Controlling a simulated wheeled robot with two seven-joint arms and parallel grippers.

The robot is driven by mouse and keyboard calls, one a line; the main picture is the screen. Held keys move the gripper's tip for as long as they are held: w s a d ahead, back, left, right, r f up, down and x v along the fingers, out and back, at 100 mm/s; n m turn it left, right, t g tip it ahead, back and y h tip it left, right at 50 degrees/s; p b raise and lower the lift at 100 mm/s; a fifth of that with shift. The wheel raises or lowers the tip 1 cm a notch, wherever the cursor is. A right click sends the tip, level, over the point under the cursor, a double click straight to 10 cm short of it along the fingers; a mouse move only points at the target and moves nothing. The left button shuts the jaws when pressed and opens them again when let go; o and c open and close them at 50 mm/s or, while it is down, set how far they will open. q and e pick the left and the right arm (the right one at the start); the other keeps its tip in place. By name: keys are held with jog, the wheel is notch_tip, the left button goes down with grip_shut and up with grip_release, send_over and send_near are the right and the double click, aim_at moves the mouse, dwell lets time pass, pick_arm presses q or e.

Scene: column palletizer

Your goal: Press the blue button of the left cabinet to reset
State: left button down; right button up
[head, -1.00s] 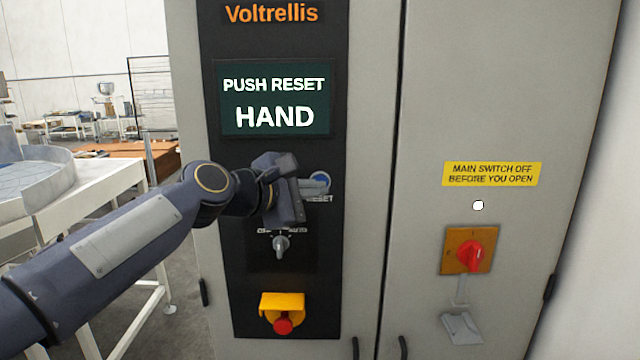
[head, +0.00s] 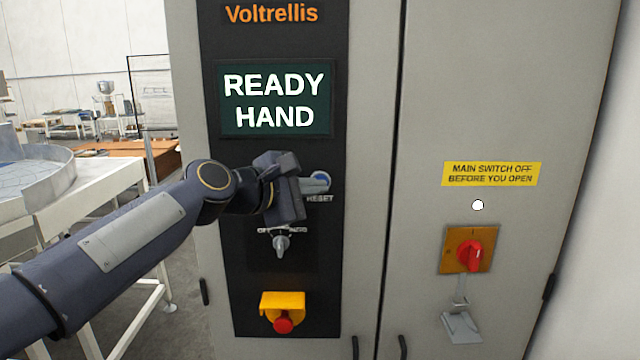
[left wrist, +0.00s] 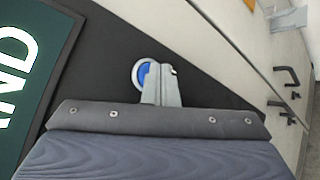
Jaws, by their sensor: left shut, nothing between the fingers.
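The blue reset button (head: 320,179) with a pale ring sits on the black panel of the left cabinet (head: 221,200), above a RESET label. In the left wrist view the blue button (left wrist: 144,74) is partly covered by my fingers. My left gripper (head: 312,186) is shut and empty, its fingertips at the button, overlapping its lower left side. I cannot tell whether they touch it. The screen (head: 275,99) above reads READY HAND. My right gripper is not in view.
Below the button are a grey selector switch (head: 281,245) and a red stop button (head: 284,322) under a yellow guard. To the right are a red main switch (head: 469,255) and a yellow warning label (head: 491,174). A white table (head: 98,185) stands at the left.

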pick_arm(q)
jog(key=shift+s, duration=0.75)
jog(key=s+p, duration=0.1)
jog(key=s, duration=0.4)
dwell(0.7)
